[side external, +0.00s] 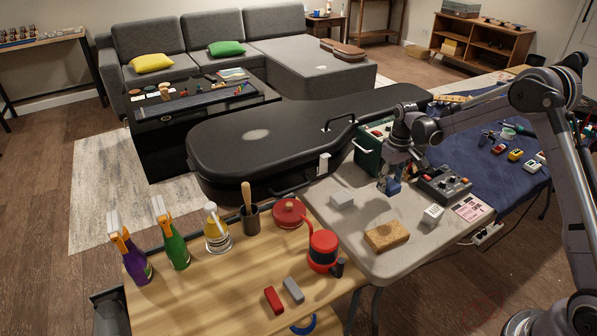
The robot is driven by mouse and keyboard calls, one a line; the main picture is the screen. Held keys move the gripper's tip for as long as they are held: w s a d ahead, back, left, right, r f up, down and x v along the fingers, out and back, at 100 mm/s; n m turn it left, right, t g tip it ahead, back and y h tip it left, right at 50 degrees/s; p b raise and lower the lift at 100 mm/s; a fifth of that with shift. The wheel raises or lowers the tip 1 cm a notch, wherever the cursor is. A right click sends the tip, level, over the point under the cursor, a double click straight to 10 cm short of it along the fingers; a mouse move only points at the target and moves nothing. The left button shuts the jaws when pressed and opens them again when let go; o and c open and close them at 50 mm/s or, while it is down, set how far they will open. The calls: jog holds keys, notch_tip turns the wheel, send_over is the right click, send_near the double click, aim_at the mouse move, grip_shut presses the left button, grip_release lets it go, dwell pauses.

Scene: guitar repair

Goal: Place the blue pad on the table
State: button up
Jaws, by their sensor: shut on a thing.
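The blue pad (394,188) is at the tip of my gripper (391,177), over the back part of the light grey table (345,226). My gripper points down and is shut on the pad. The pad is very low over the table top; I cannot tell whether it touches it. The fingers hide part of the pad.
A grey control box with knobs (443,184) stands just right of the pad. A white block (342,201), a brown block (386,236), a white cube (433,214) and a green box (369,150) are nearby. Bare table lies in front of the pad.

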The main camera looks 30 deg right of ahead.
aim_at(384, 201)
jog(key=shift+w+a+f, duration=0.2)
jog(key=shift+w+f, duration=0.05)
jog(key=shift+f, duration=1.95)
jog(key=shift+f, duration=0.1)
jog(key=o, duration=0.8)
jog(key=shift+o, duration=0.2)
